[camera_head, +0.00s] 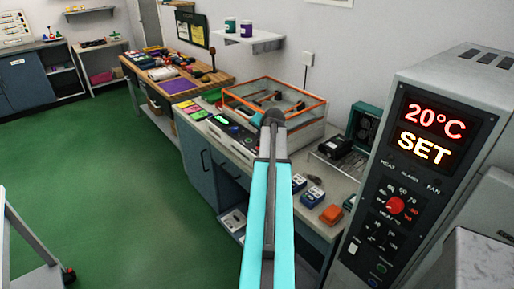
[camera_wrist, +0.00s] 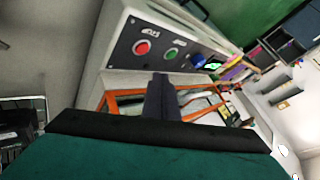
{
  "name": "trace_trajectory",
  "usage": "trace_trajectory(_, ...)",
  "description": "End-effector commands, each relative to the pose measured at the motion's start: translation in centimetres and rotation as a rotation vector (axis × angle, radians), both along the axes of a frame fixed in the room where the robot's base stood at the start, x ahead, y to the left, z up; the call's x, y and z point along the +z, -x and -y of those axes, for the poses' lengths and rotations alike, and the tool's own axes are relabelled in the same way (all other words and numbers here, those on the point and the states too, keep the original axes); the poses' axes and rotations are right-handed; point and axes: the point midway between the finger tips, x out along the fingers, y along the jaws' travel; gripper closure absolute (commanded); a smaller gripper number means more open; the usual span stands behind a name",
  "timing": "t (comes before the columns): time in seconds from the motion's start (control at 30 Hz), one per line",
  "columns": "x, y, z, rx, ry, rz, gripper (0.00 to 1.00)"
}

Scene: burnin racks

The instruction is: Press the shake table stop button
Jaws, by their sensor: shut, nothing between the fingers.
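The shake table (camera_head: 305,128) is a pale box with an orange-rimmed clear enclosure on the counter. Its dark front panel (camera_wrist: 120,55) shows in the wrist view, with a red button (camera_wrist: 142,47), a green button (camera_wrist: 172,54) and a blue knob (camera_wrist: 198,60) in a row. White labels sit above the red and green buttons, the one by the red apparently the stop label, inverted. My gripper (camera_wrist: 161,78) is shut and empty, its tip just below the row in the picture; I cannot tell its distance from the panel. In the head view my gripper (camera_head: 272,118) covers part of the shake table.
A grey oven (camera_head: 410,165) with a red "20°C SET" display stands at the right. Small blue devices and an orange box (camera_head: 331,214) lie on the counter. A wooden bench (camera_head: 180,75) stands farther back. The green floor at left is open.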

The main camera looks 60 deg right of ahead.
Motion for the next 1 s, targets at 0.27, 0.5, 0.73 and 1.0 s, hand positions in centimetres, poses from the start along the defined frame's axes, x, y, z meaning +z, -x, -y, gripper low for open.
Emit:
trace_trajectory(0.27,1.46,0.01,0.01,0.0,0.0,0.0,1.0)
trace_trajectory(0.5,1.44,0.02,0.01,0.0,0.0,0.0,1.0)
trace_trajectory(0.73,1.44,0.02,0.01,0.0,0.0,0.0,1.0)
trace_trajectory(1.0,1.44,0.02,0.02,0.0,0.0,0.0,1.0)
